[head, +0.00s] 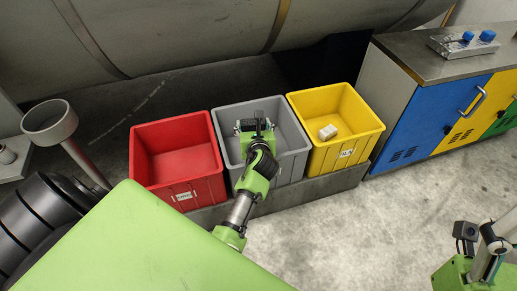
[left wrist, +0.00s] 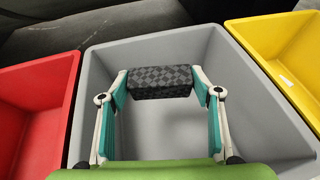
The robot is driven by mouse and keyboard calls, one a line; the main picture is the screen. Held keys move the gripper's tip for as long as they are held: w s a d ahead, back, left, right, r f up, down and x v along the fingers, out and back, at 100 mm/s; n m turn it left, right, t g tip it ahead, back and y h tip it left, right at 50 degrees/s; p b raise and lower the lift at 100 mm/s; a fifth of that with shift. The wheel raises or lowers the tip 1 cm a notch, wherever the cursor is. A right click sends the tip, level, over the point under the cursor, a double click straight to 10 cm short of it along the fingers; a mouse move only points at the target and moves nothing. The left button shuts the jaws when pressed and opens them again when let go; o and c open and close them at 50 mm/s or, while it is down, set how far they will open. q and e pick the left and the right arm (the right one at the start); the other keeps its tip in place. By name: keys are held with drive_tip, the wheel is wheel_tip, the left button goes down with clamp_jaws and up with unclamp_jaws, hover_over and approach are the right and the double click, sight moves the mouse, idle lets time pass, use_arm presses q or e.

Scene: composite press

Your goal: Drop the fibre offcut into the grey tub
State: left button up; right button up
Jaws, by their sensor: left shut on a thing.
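The fibre offcut (left wrist: 160,82) is a dark checkered block. My left gripper (left wrist: 161,84) is shut on it, one finger at each end, and holds it over the grey tub (left wrist: 240,60) in the left wrist view. In the head view the left gripper (head: 254,124) is above the opening of the grey tub (head: 291,124), and the offcut is hard to make out behind it. The tub's visible floor looks bare. My right gripper is not clearly in view; only part of my right arm shows at the lower right.
A red tub (head: 178,189) stands left of the grey one, and a yellow tub (head: 346,152) holding a small pale block (head: 328,132) stands right. All three sit on a low grey plinth. A cabinet (head: 430,112) with coloured doors is at the right. Floor in front is clear.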

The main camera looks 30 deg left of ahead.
use_arm(q)
drive_tip(key=o, duration=1.1)
wheel_tip(320, 180, up, 10)
drive_tip(key=shift+d, duration=0.1)
